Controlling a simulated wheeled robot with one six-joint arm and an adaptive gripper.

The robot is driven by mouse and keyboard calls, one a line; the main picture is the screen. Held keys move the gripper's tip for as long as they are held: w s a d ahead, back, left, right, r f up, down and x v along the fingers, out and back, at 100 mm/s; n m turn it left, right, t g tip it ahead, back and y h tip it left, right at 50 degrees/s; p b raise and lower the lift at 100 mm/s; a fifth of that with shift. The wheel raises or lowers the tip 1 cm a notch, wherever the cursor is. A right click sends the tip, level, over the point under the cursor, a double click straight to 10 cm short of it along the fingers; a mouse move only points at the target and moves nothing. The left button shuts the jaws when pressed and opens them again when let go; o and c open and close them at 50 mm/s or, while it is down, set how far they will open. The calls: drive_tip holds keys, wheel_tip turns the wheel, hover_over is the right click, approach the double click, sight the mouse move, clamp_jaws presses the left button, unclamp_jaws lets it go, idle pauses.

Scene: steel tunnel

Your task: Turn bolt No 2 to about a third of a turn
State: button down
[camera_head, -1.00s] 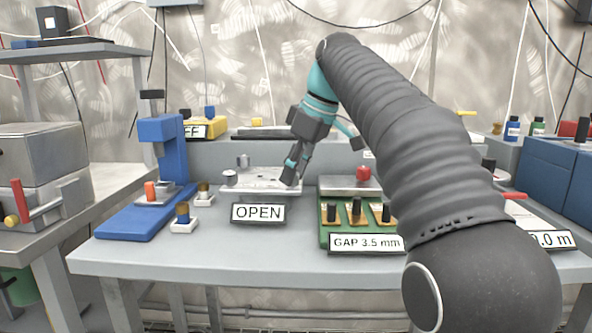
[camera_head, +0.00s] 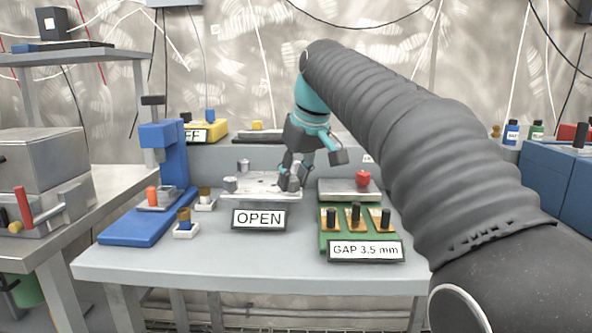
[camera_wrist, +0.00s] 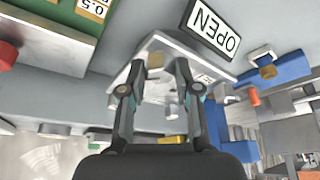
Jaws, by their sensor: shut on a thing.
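A light metal plate (camera_head: 262,190) lies on the bench behind a white OPEN sign (camera_head: 258,218). Grey bolts stand on it, one at the front left (camera_head: 229,184) and one at the back left (camera_head: 243,165). My gripper (camera_head: 289,187) is over the plate's right end, pointing down. The OPEN sign appears upside down there (camera_wrist: 209,27).
A green block with a GAP 3.5 mm sign (camera_head: 365,250) stands close on the right. Behind it is a grey plate with a red knob (camera_head: 362,177). A blue press (camera_head: 165,175) stands left. The bench front (camera_head: 230,265) is clear.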

drive_tip(key=m+p, duration=0.1)
drive_tip(key=m, duration=0.1)
drive_tip(key=m+h+p, duration=0.1)
drive_tip(key=m, duration=0.1)
drive_tip(key=shift+s+a+r+t+h+p, duration=0.1)
drive_tip(key=shift+a+r+t+h+p, duration=0.1)
drive_tip(key=shift+t+h+p, duration=0.15)
drive_tip(key=m+h+p, duration=0.1)
drive_tip(key=m, duration=0.3)
drive_tip(key=shift+a+f+p, duration=0.1)
drive_tip(key=shift+p, duration=0.25)
drive_tip(key=m+h, duration=0.2)
drive_tip(key=m, duration=0.2)
drive_tip(key=shift+a+f+m, duration=0.1)
drive_tip(key=shift+m, duration=0.2)
drive_tip(key=shift+m+g+h, duration=0.55)
drive_tip(key=shift+m+h, duration=0.1)
drive_tip(key=shift+m, duration=1.35)
drive_tip(key=c, duration=0.8)
unclamp_jaws()
